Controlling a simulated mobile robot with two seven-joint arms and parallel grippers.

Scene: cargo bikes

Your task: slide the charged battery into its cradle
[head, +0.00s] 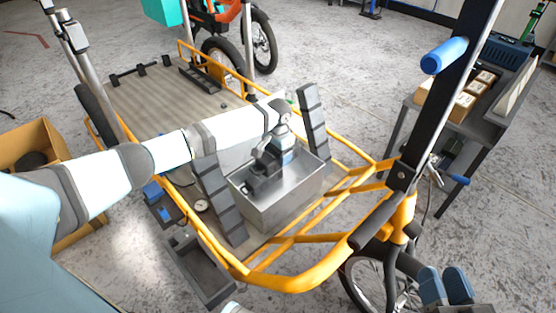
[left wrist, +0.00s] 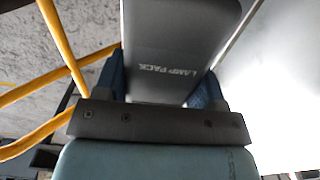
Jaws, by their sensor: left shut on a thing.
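My left gripper (head: 272,160) reaches down over an open metal box (head: 285,212) on the cargo bike. In the left wrist view it (left wrist: 165,92) is shut on a grey block marked "LAMP PACK" (left wrist: 180,50), held between its two blue fingers. In the head view, dark parts (head: 262,185) show inside the box below the hand. I cannot tell which of them are the held pack and which are a cradle. My right gripper (head: 445,287) is at the lower right, near the bike's front wheel, with two blue fingertips close together and nothing seen between them.
Yellow frame tubes (head: 310,275) and dark ribbed strips (head: 222,200) border the box. A blue-gripped handle post (head: 440,90) rises at right. A bench (head: 440,120) with small boxes stands at far right; a cardboard box (head: 35,140) is at left.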

